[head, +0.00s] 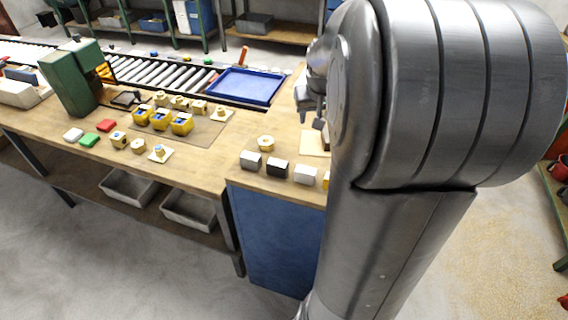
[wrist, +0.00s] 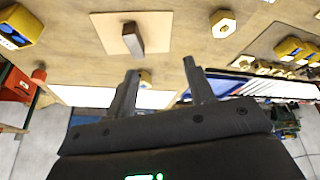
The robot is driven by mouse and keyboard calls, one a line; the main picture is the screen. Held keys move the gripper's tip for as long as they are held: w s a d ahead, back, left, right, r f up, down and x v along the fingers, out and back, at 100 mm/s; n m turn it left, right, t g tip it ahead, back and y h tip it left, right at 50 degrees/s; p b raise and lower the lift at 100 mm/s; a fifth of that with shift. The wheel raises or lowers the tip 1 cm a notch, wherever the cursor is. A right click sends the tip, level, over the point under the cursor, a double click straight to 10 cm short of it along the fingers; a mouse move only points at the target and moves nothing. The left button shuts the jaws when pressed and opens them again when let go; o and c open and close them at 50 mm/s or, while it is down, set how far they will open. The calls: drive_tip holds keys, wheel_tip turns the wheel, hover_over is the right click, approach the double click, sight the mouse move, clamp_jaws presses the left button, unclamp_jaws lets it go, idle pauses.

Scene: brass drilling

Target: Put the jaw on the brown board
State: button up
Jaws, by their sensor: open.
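A dark grey block, which looks like the jaw (wrist: 133,40), stands on a light brown board (wrist: 108,33) in the wrist view. The board also shows in the head view (head: 312,146), partly hidden behind my arm. My gripper (wrist: 161,68) is open, with its two fingers apart and nothing held between them. The block is beyond the fingertips in the wrist view, apart from them. In the head view my gripper (head: 312,108) hangs over the right part of the bench, partly hidden by my arm.
A brass hex piece (head: 265,143) and white and dark blocks (head: 277,168) are near the bench's front edge. A blue tray (head: 246,86) lies behind. Yellow bins (head: 160,119) and a green machine (head: 70,82) stand left. Bare wood surrounds the hex piece.

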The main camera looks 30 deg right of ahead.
drive_tip(key=s+a+r+n+y, duration=0.1)
drive_tip(key=s+a+r, duration=0.1)
drive_tip(key=s+a, duration=0.7)
drive_tip(key=s+a+r+n+t, duration=0.1)
drive_tip(key=s+a+r+n, duration=0.1)
drive_tip(key=s+a, duration=0.8)
drive_tip(key=shift+s+a+r+y, duration=0.2)
drive_tip(key=shift+a+r+y, duration=0.2)
drive_tip(key=shift+a, duration=0.55)
